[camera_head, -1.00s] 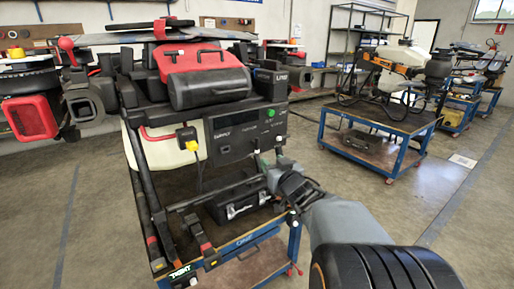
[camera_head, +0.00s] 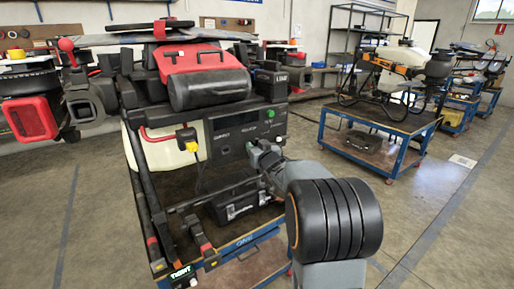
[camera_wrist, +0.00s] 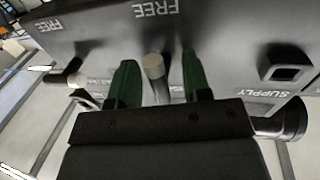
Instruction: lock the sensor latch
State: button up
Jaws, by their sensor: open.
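In the wrist view my gripper (camera_wrist: 155,85) is open, its two green fingers pointing at a dark panel (camera_wrist: 225,40). A grey post with a pale round end (camera_wrist: 153,68), looking like a latch handle, stands between the fingers, with a gap on each side. A second dark lever with a pale tip (camera_wrist: 75,79) is left of the fingers. Two upside-down FREE labels show on the panel. I cannot read which lever is the sensor latch. In the head view the panel (camera_head: 228,138) is on the drone's front, and my arm hides its right end and the gripper's fingertips.
A square dark socket (camera_wrist: 286,66) and an upside-down SUPPLY label are right of the fingers. The drone (camera_head: 210,85) stands on a blue-framed cart (camera_head: 235,248). A black case (camera_head: 240,203) lies below the panel. A second cart (camera_head: 380,125) stands right, with open floor between.

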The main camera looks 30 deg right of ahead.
jog(key=shift+c, duration=0.2)
grip_shut()
jog(key=shift+f, duration=0.1)
